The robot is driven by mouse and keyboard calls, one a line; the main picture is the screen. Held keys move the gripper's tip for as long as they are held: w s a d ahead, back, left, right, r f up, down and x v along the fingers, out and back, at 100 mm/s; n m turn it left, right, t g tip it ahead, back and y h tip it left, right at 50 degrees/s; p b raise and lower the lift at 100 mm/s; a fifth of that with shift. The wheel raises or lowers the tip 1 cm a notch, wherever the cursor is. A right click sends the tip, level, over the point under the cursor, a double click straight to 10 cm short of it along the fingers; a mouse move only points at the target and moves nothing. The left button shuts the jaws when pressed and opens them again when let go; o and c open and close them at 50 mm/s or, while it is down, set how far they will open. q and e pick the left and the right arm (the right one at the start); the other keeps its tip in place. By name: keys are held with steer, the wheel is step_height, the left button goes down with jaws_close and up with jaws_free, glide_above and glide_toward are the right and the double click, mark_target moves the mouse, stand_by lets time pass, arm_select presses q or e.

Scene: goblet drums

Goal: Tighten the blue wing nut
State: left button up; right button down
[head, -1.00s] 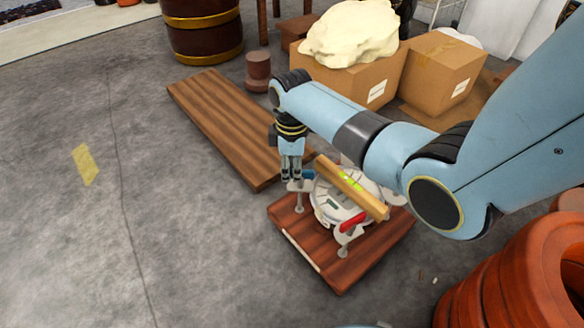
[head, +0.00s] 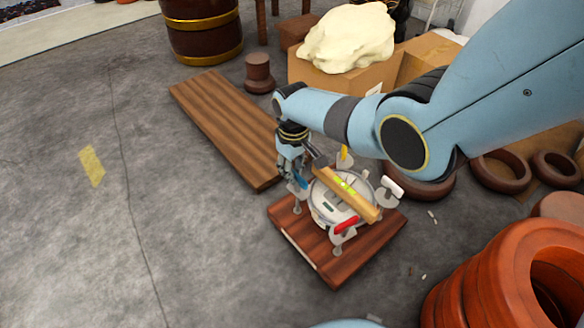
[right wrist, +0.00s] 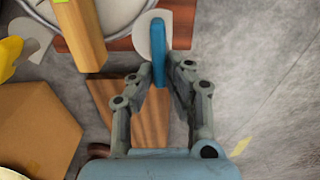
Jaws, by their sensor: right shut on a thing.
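The blue wing nut (right wrist: 158,50) shows in the right wrist view between my right gripper's fingertips (right wrist: 160,72), beside a pale rounded tab. My right gripper (head: 296,176) is shut on it; in the head view the blue wing nut (head: 301,181) is small and partly hidden by the fingers. It sits at the left corner of a round pale drum fixture (head: 330,211) on a dark wooden board (head: 372,234). A wooden bar with a green spirit level (head: 347,187) lies across the fixture. My left gripper is not in view.
A red wing nut (head: 346,223), a yellow one (head: 344,153) and a white one (head: 394,187) sit around the fixture. A long plank (head: 225,125) lies behind left. Orange-brown drum bodies (head: 500,275) stand at front right.

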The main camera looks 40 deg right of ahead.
steer(key=shift+r+m, duration=0.1)
steer(key=shift+m, duration=0.2)
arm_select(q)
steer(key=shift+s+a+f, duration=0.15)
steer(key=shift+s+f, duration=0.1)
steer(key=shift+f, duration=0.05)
arm_select(e)
steer(key=shift+d+m, duration=0.2)
steer(key=shift+m, duration=0.6)
arm_select(q)
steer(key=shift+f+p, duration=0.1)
steer(key=shift+p, duration=0.2)
arm_select(e)
steer(key=c, duration=1.3)
jaws_free()
steer(key=shift+c, duration=0.2)
step_height(320, 180, up, 12)
